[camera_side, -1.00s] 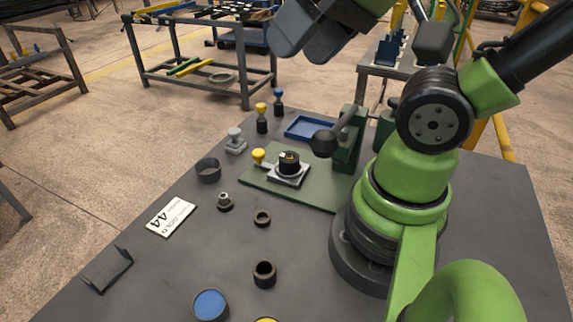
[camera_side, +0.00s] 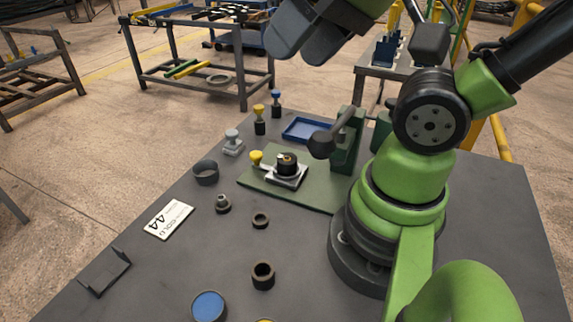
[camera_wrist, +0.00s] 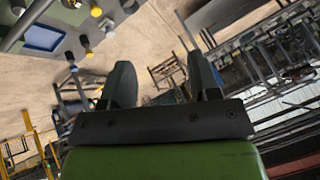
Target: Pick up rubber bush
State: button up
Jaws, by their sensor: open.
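Several dark round parts stand on the grey table in the side view. A short black hollow cylinder (camera_side: 263,275) stands upright near the front, and a smaller dark ring (camera_side: 260,220) lies behind it. Either could be the rubber bush; I cannot tell which. My gripper (camera_wrist: 162,75) is open and empty in the wrist view, its two dark fingers well apart. In the side view its fingers show at the top (camera_side: 307,40), high above the table's far edge and away from both parts.
A green plate (camera_side: 315,198) carries a fixture with a black round part (camera_side: 287,163). A wide dark ring (camera_side: 206,172), small metal-topped part (camera_side: 223,204), blue tray (camera_side: 306,130), blue-topped round container (camera_side: 209,307) and white label card (camera_side: 168,219) surround it. The table's front middle is mostly clear.

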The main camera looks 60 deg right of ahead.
jog(key=o, duration=0.4)
jog(key=shift+c, duration=0.2)
jog(key=n+g+h, duration=0.2)
jog(key=n+g, duration=0.5)
jog(key=n, duration=1.9)
send_over(287, 159)
notch_tip(287, 159, down, 18)
jog(key=shift+f, duration=5)
